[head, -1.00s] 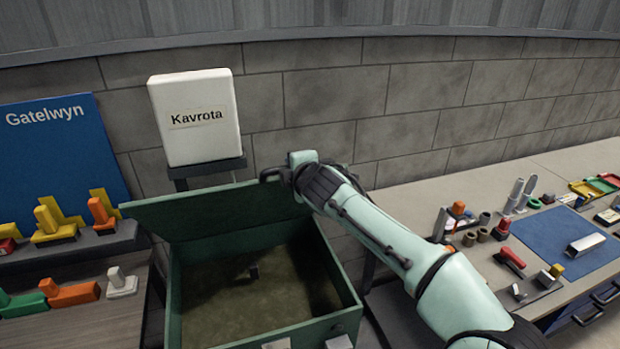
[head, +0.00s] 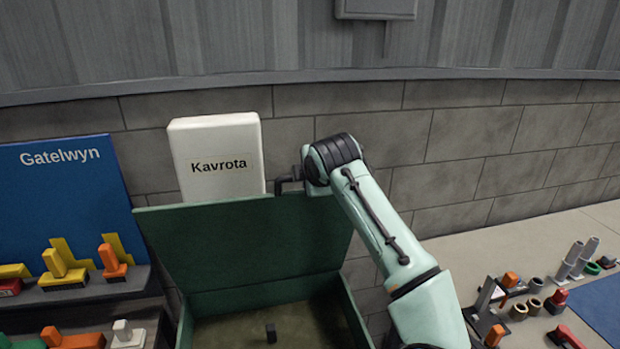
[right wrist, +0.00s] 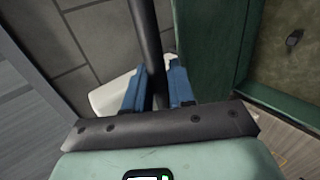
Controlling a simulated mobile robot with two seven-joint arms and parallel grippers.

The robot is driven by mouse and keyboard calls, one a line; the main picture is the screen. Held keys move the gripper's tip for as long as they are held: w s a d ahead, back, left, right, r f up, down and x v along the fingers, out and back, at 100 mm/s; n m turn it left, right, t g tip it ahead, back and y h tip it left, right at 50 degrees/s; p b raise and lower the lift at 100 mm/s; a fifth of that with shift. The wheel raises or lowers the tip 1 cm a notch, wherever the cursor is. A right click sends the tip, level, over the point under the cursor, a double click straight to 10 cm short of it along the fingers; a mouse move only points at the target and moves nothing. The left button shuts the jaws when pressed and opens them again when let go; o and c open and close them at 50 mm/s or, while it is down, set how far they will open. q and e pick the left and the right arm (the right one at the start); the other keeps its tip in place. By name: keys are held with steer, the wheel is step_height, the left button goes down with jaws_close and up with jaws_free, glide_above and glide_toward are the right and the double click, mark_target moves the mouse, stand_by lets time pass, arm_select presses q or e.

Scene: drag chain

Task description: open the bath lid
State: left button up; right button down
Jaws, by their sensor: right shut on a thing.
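The green bath lid (head: 245,240) stands raised at the back of the bath, its inner face toward the head camera. Its green wall also shows in the right wrist view (right wrist: 208,45). The bath (head: 352,318) is an open green box with murky brownish contents and a small dark piece (head: 271,333) inside. My right gripper (right wrist: 155,85) has blue fingers on either side of a dark bar (right wrist: 148,40), the lid's handle, and is shut on it. In the head view the handle (head: 288,181) shows at the lid's upper right edge, beside my wrist. My left gripper is out of view.
A white Kavrota box (head: 218,182) stands behind the lid, in front of a block wall. A blue Gatelwyn board (head: 65,190) and a shelf with coloured parts are at left. A bench (head: 590,225) with small parts is at right.

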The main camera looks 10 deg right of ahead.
steer(key=shift+w+f, duration=0.1)
steer(key=shift+f, duration=0.1)
steer(key=c, duration=1.1)
jaws_free()
steer(key=shift+r, duration=0.1)
steer(key=v, duration=1.3)
steer(key=shift+r, duration=0.15)
